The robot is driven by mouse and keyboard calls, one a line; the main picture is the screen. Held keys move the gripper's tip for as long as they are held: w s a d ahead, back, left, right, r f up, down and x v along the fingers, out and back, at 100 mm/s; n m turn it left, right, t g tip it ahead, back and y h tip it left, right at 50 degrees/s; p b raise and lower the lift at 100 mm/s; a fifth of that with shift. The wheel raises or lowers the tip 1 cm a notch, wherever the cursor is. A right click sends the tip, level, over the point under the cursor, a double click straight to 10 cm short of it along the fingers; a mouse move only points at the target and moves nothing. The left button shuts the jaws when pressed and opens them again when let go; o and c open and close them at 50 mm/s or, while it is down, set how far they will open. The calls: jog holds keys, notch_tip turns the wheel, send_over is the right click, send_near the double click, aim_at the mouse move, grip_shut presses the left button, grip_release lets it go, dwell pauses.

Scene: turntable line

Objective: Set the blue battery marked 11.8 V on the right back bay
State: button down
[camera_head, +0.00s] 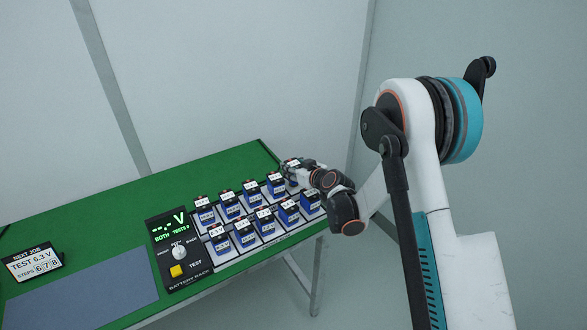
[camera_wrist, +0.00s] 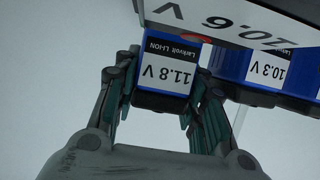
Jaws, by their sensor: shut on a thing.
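The blue battery marked 11.8 V (camera_wrist: 170,72) is between the fingers of my gripper (camera_wrist: 165,95) in the wrist view; its white label reads upside down there. In the head view my gripper (camera_head: 298,172) is at the right end of the back row of the battery rack (camera_head: 172,283), and mostly hides the battery. I cannot tell whether the battery rests in the bay or hangs just above it. A blue battery marked 10.3 V (camera_wrist: 265,65) stands beside it in the wrist view.
The rack holds two rows of blue batteries with white tags. A white tag reading 10.6 V (camera_wrist: 235,22) is close to the wrist camera. The rack's panel has a display (camera_head: 170,226), a knob (camera_head: 179,251) and a yellow button (camera_head: 177,271). The green table (camera_head: 110,215) is clear behind.

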jog(key=shift+f, duration=0.25)
jog(key=c, duration=1.3)
grip_release()
jog(key=shift+r+p, duration=0.75)
jog(key=shift+r, duration=0.15)
jog(key=v, duration=0.6)
jog(key=p+v, duration=0.1)
jog(key=v, duration=0.5)
jog(key=shift+f, duration=0.25)
jog(key=shift+r, duration=0.1)
